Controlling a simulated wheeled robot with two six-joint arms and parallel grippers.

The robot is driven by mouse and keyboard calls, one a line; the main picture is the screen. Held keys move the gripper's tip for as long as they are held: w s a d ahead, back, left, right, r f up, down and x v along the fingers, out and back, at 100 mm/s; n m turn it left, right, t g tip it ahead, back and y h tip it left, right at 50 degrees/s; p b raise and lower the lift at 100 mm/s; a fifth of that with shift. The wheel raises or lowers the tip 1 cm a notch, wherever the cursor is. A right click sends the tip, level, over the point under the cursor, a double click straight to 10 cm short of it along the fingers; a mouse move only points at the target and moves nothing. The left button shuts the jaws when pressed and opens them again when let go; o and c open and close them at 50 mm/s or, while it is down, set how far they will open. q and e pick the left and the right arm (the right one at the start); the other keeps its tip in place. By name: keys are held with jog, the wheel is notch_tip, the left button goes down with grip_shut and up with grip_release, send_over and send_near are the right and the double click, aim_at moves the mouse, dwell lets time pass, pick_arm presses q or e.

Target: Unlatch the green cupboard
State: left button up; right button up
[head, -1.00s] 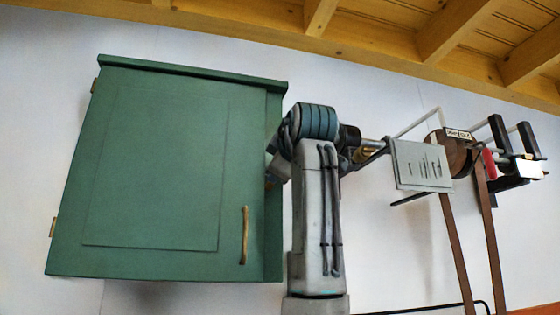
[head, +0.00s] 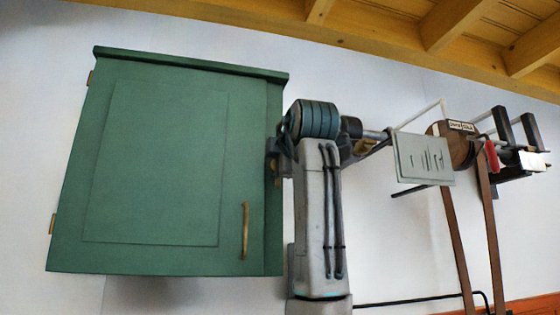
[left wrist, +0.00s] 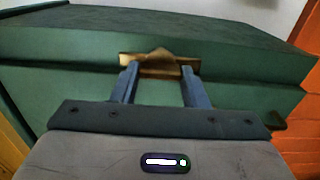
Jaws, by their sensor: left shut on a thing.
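The green cupboard (head: 160,165) hangs on the white wall in the head view, its door closed flush with a brass handle (head: 245,232) at the lower right. My left gripper (head: 272,160) is at the cupboard's right side, its fingertips partly hidden there. In the left wrist view a brass latch (left wrist: 160,59) sits across the seam on the green side. My left gripper's two blue-grey fingers (left wrist: 159,72) reach up to it, one at each end, and are shut on it. My right gripper is not in view.
Brass hinges (head: 53,224) show on the cupboard's left edge. Right of my arm stand a grey sheet (head: 424,158) with dark marks and a brown wheel-like machine (head: 453,147) with brown legs. Yellow beams (head: 380,40) run overhead. The wall below the cupboard is clear.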

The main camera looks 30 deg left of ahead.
pick_arm(q)
jog(key=shift+f, duration=0.1)
jog(key=o, duration=1)
jog(key=b+v, duration=0.4)
jog(key=v, duration=0.7)
jog(key=shift+b, duration=0.3)
